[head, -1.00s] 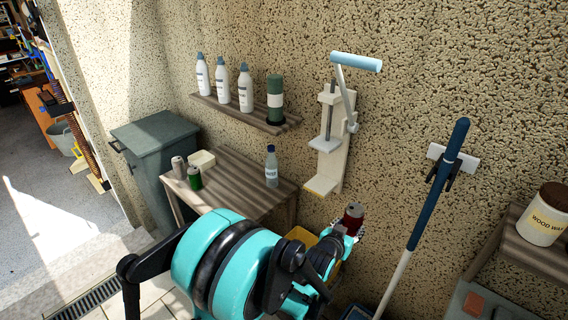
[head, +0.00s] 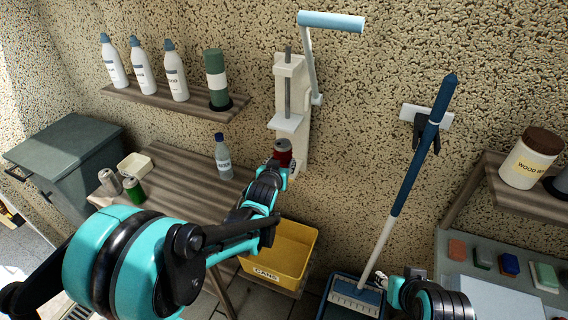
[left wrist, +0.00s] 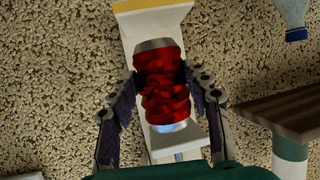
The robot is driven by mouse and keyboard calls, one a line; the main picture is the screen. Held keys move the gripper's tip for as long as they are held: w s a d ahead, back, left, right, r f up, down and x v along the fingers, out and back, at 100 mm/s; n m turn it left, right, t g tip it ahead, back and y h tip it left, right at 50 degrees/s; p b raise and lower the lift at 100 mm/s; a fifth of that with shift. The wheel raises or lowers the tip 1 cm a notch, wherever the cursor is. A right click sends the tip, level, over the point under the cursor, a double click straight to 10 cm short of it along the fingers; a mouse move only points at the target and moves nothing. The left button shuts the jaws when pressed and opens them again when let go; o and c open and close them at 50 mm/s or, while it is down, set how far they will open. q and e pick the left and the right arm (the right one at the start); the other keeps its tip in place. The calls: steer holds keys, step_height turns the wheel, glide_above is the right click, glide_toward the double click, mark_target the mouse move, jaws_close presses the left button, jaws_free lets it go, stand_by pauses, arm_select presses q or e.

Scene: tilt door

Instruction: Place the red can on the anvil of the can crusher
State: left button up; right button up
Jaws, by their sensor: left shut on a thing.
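The red can (head: 283,150) with silver ends is held upright in my left gripper (head: 281,166). The left wrist view shows the can (left wrist: 162,85) between the two fingers, which are shut on its sides. The white can crusher (head: 297,112) is on the wall, its blue handle (head: 331,21) raised. In the head view the can appears just below the crusher's white pressing block (head: 286,122).
A slatted table (head: 185,170) at left holds a bottle (head: 223,157), two cans and a small tray. A yellow bin (head: 287,255) stands below the crusher. A blue-handled broom (head: 418,150) hangs right of it. A shelf of bottles (head: 165,105) is upper left.

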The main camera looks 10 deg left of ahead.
mark_target(284, 161)
arm_select(q)
steer(key=w, duration=0.4)
steer(key=shift+w, duration=0.15)
steer(key=f+b, duration=0.1)
steer(key=w+f+b, duration=0.1)
steer(key=f, duration=0.1)
steer(key=shift+f, duration=0.25)
steer(key=shift+f+b, duration=0.2)
steer(key=shift+b, duration=0.2)
steer(key=o, duration=1.2)
steer(key=shift+c, duration=0.2)
steer(key=shift+r, duration=0.1)
